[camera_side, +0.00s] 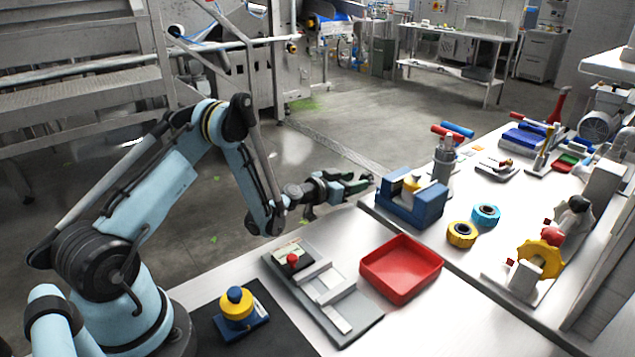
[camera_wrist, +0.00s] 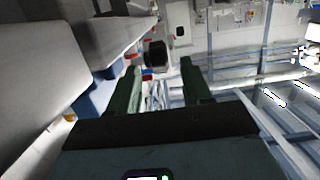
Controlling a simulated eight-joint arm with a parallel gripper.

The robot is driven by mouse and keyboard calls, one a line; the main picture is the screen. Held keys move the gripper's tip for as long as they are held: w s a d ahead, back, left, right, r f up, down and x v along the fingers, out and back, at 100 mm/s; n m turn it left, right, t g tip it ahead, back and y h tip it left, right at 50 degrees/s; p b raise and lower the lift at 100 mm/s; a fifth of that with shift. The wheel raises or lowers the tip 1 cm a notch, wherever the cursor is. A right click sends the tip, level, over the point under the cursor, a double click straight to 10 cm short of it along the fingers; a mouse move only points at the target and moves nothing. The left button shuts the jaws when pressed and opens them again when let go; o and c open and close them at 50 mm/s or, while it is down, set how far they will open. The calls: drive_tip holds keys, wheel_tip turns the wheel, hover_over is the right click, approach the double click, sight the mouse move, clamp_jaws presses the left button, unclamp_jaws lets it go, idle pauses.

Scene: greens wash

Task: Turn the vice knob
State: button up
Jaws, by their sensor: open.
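A blue U-shaped block that looks like the vice (camera_side: 412,209) stands at the bench's left edge in the side view, with a yellow piece (camera_side: 411,184) between its walls. I cannot make out a knob on it. My gripper (camera_side: 345,190) is in the air to its left, clearly apart from it, with its dark green fingers open and empty. The fingers also show spread in the wrist view (camera_wrist: 160,75). A blue part (camera_wrist: 97,95) shows at the left there; I cannot tell whether it is the vice.
A red tray (camera_side: 402,290) and a grey fixture plate (camera_side: 352,316) lie in front. A yellow-topped blue piece (camera_side: 238,305) stands on a black mat (camera_side: 283,340). Yellow (camera_side: 461,235) and blue rings (camera_side: 486,215) lie right of the block. A yellow wheel (camera_side: 543,251) stands farther right.

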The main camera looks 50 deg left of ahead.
wheel_tip(320, 180, up, 7)
drive_tip(key=s, duration=0.1)
idle(0.4)
drive_tip(key=shift+r, duration=0.1)
drive_tip(key=g, duration=1.1)
approach(366, 173)
drive_tip(key=shift+g, duration=0.3)
drive_tip(key=x, duration=1)
drive_tip(key=shift+w, duration=0.3)
drive_tip(key=shift+c, duration=0.3)
clamp_jaws()
